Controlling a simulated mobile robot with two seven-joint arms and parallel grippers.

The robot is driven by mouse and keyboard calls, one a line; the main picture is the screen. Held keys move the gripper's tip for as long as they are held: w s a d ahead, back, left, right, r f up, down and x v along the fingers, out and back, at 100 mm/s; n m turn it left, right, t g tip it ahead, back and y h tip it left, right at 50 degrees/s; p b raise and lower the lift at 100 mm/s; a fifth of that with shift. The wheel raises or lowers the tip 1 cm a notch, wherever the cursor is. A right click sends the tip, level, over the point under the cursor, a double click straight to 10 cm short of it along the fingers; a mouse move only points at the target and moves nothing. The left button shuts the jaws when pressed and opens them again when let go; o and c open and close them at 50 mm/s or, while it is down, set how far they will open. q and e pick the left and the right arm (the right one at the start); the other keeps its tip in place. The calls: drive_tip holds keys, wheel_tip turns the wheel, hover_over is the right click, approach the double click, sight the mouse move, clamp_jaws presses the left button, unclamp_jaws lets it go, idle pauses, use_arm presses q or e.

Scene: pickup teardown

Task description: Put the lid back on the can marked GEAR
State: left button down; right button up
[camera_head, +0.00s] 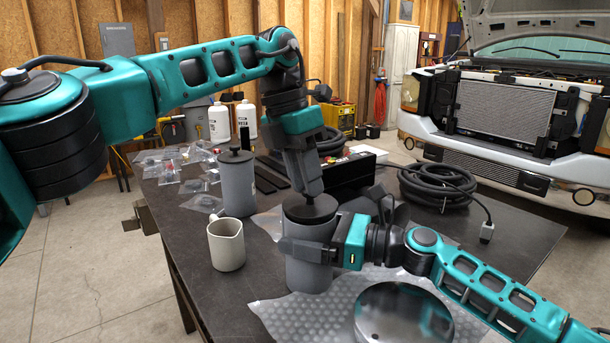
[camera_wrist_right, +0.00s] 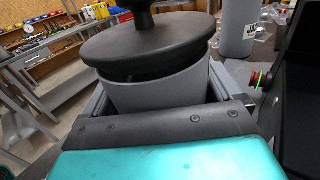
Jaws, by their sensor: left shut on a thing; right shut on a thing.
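A grey can (camera_head: 306,272) stands at the table's near side; it also shows in the right wrist view (camera_wrist_right: 160,96). My right gripper (camera_head: 312,250) is shut around its side. A dark round lid (camera_head: 310,212) with a knob is over the can's mouth. My left gripper (camera_head: 312,194) is above and shut on the knob. In the right wrist view the lid (camera_wrist_right: 150,48) looks tilted, with a dark gap between it and the can's rim, so it is not flush. No GEAR marking is visible on this can.
Another grey can (camera_head: 236,185) with its lid on stands behind left; its marking starts "JA" in the wrist view (camera_wrist_right: 236,32). Bubble wrap (camera_head: 290,318) and a shiny round metal part (camera_head: 403,318) lie in front.

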use_arm(q)
drive_tip(key=shift+f, duration=0.6)
drive_tip(key=c, duration=0.8)
unclamp_jaws()
drive_tip(key=v, duration=0.7)
drive_tip(key=shift+r, duration=0.25)
use_arm(e)
drive_tip(key=o, duration=1.2)
